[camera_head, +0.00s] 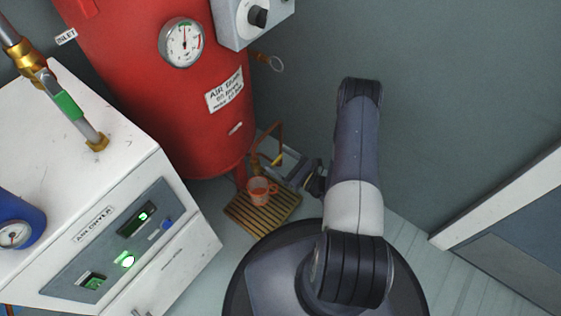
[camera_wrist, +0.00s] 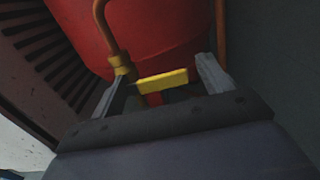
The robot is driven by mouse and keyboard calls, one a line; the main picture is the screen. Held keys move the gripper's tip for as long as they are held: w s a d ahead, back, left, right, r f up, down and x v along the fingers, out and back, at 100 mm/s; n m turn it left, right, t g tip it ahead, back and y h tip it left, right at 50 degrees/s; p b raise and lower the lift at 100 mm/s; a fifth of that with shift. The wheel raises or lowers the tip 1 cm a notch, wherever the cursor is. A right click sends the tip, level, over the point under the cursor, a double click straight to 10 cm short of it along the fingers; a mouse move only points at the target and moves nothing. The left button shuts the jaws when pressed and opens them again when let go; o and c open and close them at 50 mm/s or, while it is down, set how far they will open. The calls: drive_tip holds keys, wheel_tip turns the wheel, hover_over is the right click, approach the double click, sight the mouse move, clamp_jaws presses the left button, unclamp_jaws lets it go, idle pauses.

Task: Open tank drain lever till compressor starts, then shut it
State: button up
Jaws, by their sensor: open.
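The red air receiver tank (camera_head: 150,100) fills the upper left of the head view, with a white pressure gauge (camera_head: 182,43). A copper drain pipe (camera_head: 282,137) shows low at its right side. In the wrist view, a yellow drain lever (camera_wrist: 162,79) lies across the space between the fingers of my gripper (camera_wrist: 163,72), with a small red part below it. My gripper is open, one finger on each side of the lever; I cannot tell if either touches it. In the head view, my gripper (camera_head: 275,161) is partly hidden beside the drain pipe.
The white air dryer (camera_head: 85,187) with green lights stands left. A grey box with a black knob (camera_head: 258,17) and a ring pull (camera_head: 277,64) are above. Floor is free at right.

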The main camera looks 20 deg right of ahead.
drive_tip(key=c, duration=1.4)
